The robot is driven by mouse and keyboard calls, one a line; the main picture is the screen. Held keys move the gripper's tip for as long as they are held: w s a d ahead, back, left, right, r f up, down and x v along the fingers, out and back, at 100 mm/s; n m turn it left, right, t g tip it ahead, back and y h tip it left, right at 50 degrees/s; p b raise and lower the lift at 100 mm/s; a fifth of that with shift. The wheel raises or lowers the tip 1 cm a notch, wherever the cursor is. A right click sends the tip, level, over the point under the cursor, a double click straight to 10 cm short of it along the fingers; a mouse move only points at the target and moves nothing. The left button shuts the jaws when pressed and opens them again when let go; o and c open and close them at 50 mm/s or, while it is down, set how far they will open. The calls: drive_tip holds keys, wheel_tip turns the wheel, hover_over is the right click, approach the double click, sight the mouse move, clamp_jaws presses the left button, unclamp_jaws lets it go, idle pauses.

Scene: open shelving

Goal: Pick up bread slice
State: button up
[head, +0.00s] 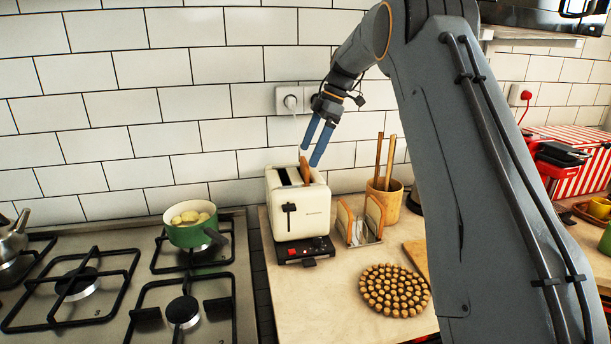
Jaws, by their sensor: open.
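A brown bread slice (305,172) stands upright in the right slot of the cream toaster (298,208), its upper part sticking out. The toaster's left slot looks dark and empty. My gripper (310,158) has two blue fingers pointing down, open, just above and beside the top of the slice. I cannot tell whether a finger touches it.
A green pot (191,234) stands on the gas hob (60,318) at left. A utensil holder (384,200) with wooden sticks is behind the rack. A round wooden trivet (395,292) lies in front. The tiled wall and socket (290,101) are close behind my gripper.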

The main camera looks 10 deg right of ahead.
sight(305, 160)
drive_tip(key=shift+s+a+p+x, duration=0.1)
drive_tip(key=shift+p+x, duration=0.4)
drive_tip(key=shift+x, duration=0.7)
drive_tip(key=shift+s+a+p+x, duration=0.15)
drive_tip(key=shift+p+x, duration=0.35)
drive_tip(key=shift+x, duration=0.7)
drive_tip(key=c, duration=1)
drive_tip(key=shift+r, duration=0.15)
